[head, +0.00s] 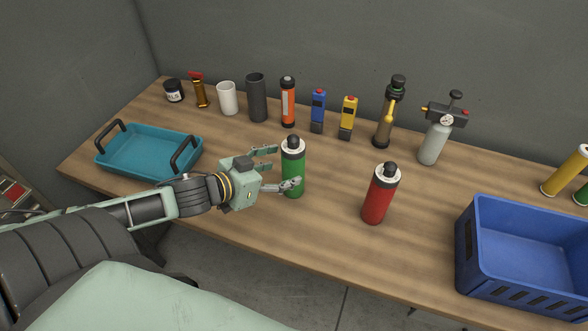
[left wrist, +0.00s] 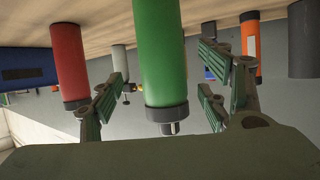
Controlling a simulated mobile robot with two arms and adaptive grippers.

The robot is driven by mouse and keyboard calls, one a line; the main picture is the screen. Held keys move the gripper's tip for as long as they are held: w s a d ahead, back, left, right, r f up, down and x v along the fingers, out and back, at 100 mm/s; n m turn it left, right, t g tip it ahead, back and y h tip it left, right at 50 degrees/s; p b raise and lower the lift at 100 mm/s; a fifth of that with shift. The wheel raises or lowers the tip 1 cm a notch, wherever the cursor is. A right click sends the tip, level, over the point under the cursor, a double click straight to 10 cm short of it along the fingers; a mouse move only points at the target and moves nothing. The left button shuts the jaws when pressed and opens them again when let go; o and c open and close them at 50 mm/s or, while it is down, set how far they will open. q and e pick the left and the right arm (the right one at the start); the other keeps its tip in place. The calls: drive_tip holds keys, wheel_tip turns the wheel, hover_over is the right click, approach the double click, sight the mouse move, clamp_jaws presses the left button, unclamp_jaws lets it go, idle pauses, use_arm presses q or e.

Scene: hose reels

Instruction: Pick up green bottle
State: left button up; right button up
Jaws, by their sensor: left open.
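The green bottle (head: 293,167) stands upright on the wooden table, with a white collar and a black cap. My left gripper (head: 276,167) is open at its left side, its fingers reaching toward the bottle's near and far sides. In the left wrist view, which is upside down, the green bottle (left wrist: 160,55) shows between the two spread fingers (left wrist: 165,100). I cannot tell whether either finger touches it. My right gripper is in neither view.
A red bottle (head: 380,195) stands to the right, and a blue crate (head: 483,285) is at the right front. A teal tray (head: 120,172) with black handles lies at the left. Several items, including an orange tube (head: 288,105) and a gas cylinder (head: 433,145), line the back.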

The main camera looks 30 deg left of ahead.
use_arm(q)
drive_tip(key=shift+r+p+x, duration=0.2)
drive_tip(key=shift+p+x, duration=0.1)
drive_tip(key=shift+x, duration=0.9)
drive_tip(key=shift+a+x, duration=0.2)
drive_tip(key=shift+x, duration=0.7)
drive_tip(key=shift+w+d+f, duration=0.1)
drive_tip(key=shift+w+f, duration=0.05)
drive_tip(key=shift+w, duration=0.25)
drive_tip(key=shift+w+f, duration=0.15)
drive_tip(key=c, duration=1.4)
drive_tip(key=shift+c, duration=0.4)
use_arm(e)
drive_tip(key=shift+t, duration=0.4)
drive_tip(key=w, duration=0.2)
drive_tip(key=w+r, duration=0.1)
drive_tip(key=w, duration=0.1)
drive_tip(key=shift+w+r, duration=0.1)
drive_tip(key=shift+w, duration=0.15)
